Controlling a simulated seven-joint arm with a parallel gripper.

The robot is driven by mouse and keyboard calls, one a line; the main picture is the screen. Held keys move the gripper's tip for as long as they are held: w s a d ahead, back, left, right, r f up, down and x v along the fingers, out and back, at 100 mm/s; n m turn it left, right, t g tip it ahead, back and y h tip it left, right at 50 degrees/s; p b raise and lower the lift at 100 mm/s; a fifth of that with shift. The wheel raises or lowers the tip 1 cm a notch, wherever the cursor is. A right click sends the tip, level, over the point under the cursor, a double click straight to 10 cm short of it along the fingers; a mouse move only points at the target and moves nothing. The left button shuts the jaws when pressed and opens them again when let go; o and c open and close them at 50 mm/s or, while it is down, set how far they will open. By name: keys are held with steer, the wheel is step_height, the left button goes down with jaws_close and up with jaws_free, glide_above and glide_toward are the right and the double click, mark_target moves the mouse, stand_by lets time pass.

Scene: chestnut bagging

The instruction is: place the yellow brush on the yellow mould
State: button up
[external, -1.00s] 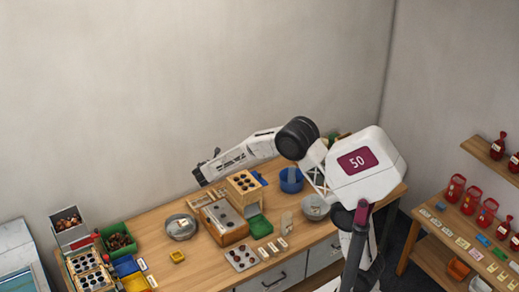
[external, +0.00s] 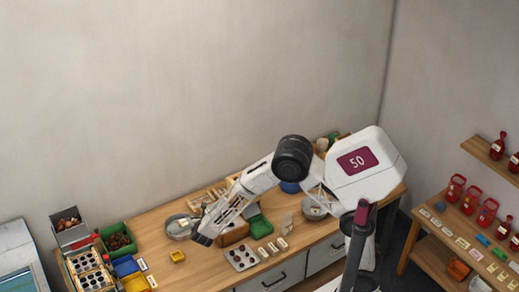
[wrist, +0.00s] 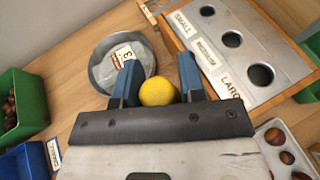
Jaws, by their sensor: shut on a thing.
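My gripper (external: 203,239) hangs over the middle of the bench. In the wrist view, my gripper's (wrist: 157,82) blue fingers are shut on a round yellow thing, which I take to be the yellow brush (wrist: 158,92); only its rounded end shows. The brush cannot be made out in the external view. A small squarish yellow block, apparently the yellow mould (external: 177,257), lies on the bench to the lower left of my gripper. The mould is not seen in the wrist view.
A grey metal bowl (wrist: 104,72) with a tag is beside my fingers. A wooden sizing board (wrist: 205,60) with holes is to the right. A white tray of chestnuts (external: 243,258) lies nearby. Green (external: 105,249), blue and yellow bins (external: 137,284) stand left.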

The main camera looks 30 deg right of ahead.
steer(key=s+a+f+n+y, duration=0.1)
steer(key=s+a+f, duration=0.1)
steer(key=s, duration=0.4)
steer(key=s+a+f+n+t+y, duration=0.1)
steer(key=s+a+f+n+y, duration=0.1)
steer(key=s, duration=0.5)
steer(key=shift+a+f, duration=0.65)
steer(key=shift+a, duration=0.2)
glide_above(176, 252)
steer(key=shift+s+a+f, duration=0.1)
steer(key=shift+s+f, duration=0.05)
steer(key=shift+f, duration=0.55)
steer(key=shift+f, duration=1.8)
steer(key=shift+f, duration=0.15)
steer(key=o, duration=0.9)
